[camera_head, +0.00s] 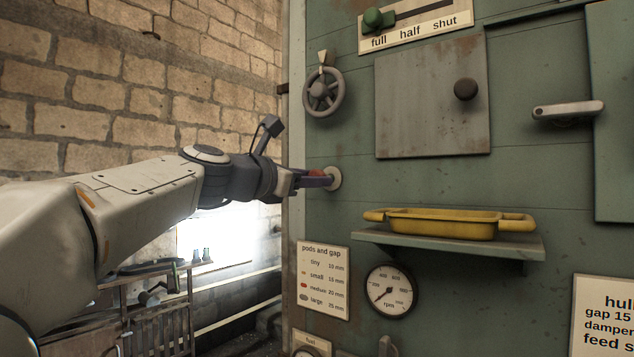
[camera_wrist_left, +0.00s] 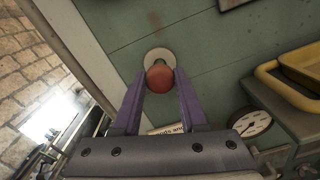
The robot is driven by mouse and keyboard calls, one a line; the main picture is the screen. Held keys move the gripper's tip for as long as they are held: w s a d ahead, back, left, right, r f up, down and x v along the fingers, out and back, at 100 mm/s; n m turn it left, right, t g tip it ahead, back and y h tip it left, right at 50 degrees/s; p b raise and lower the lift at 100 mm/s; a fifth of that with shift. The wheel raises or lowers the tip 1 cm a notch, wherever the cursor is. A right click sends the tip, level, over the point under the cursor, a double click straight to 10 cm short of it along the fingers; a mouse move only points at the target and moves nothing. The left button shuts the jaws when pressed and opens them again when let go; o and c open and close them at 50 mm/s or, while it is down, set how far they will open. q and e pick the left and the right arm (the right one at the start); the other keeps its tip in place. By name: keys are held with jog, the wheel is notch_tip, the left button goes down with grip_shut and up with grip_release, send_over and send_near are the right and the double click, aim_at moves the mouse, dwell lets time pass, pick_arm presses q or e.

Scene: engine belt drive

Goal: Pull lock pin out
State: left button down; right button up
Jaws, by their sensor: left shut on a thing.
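The lock pin shows as a red rounded knob (camera_wrist_left: 160,78) in front of a pale round plate (camera_wrist_left: 159,57) on the green panel. In the head view the pale plate (camera_head: 334,178) is near the panel's left edge, and a little of the red knob (camera_head: 317,173) shows. My left gripper (camera_head: 318,178) reaches in from the left and is shut on the red knob. In the left wrist view its two purple fingers (camera_wrist_left: 160,82) lie on either side of the knob. The pin's shaft is hidden. My right gripper is in neither view.
A handwheel (camera_head: 324,92) is above my left gripper. A yellow tray (camera_head: 440,224) sits on a shelf (camera_head: 400,240) to the right. A gauge (camera_head: 390,290) and a pod chart (camera_head: 323,280) are below. A grey plate with a dark knob (camera_head: 466,89) is at upper right.

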pick_arm(q)
jog(key=shift+v, duration=0.8)
jog(key=shift+a, duration=0.1)
jog(key=c, duration=0.6)
grip_release()
jog(key=shift+o, duration=0.8)
jog(key=shift+s+a, duration=0.15)
jog(key=b+v, duration=0.4)
jog(key=v, duration=0.6)
jog(key=shift+b, duration=0.3)
